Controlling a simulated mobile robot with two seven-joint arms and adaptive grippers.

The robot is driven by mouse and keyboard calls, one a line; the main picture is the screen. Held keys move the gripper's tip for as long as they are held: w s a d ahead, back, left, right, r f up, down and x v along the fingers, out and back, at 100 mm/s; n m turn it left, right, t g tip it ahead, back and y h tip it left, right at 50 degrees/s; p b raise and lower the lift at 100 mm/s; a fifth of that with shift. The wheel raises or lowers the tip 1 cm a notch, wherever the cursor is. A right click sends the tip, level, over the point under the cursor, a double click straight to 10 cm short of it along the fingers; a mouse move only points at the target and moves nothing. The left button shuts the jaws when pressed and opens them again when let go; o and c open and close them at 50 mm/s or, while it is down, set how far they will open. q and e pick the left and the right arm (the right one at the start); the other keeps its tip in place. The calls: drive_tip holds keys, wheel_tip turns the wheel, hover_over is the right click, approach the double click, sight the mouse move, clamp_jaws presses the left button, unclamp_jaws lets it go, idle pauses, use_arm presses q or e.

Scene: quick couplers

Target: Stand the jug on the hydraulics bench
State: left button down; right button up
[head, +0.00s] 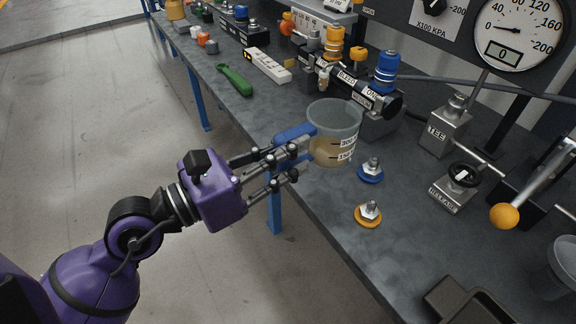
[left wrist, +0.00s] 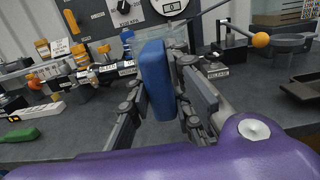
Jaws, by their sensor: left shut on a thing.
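The jug (head: 333,118) is a translucent grey measuring jug with a blue handle, a printed scale and amber liquid inside. It is upright at the front edge of the hydraulics bench (head: 315,205); I cannot tell whether its base touches the top. My left gripper (head: 297,158) is shut on the jug's handle from the left. My right gripper is not in view.
A blue-based coupler (head: 370,171) and an orange-based coupler (head: 369,213) stand to the right of the jug. Behind it is a black manifold (head: 345,80). A green tool (head: 235,79) lies further left. A dark tray (head: 470,303) and an orange-knobbed lever (head: 504,215) are at the right.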

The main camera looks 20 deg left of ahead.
use_arm(q)
drive_tip(key=w+a+f+b, duration=0.1)
drive_tip(key=w+f+b, duration=0.1)
drive_tip(key=w+f, duration=0.1)
drive_tip(key=w+a+f+b, duration=0.2)
drive_tip(key=w+f, duration=0.1)
drive_tip(key=f, duration=0.1)
drive_tip(key=w+a+f+b, duration=0.1)
drive_tip(key=w+f+b, duration=0.1)
drive_tip(key=w+f, duration=0.1)
drive_tip(key=shift+a+f, duration=0.2)
drive_tip(key=shift+f, duration=0.35)
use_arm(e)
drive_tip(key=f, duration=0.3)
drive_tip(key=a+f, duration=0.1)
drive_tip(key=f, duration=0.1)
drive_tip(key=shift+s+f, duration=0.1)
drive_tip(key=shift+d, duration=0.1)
use_arm(q)
drive_tip(key=c, duration=2)
unclamp_jaws()
drive_tip(key=shift+f, duration=0.2)
drive_tip(key=shift+c, duration=0.2)
drive_tip(key=o, duration=0.5)
drive_tip(key=shift+c, duration=0.2)
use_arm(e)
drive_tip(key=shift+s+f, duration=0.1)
use_arm(q)
drive_tip(key=shift+r, duration=0.1)
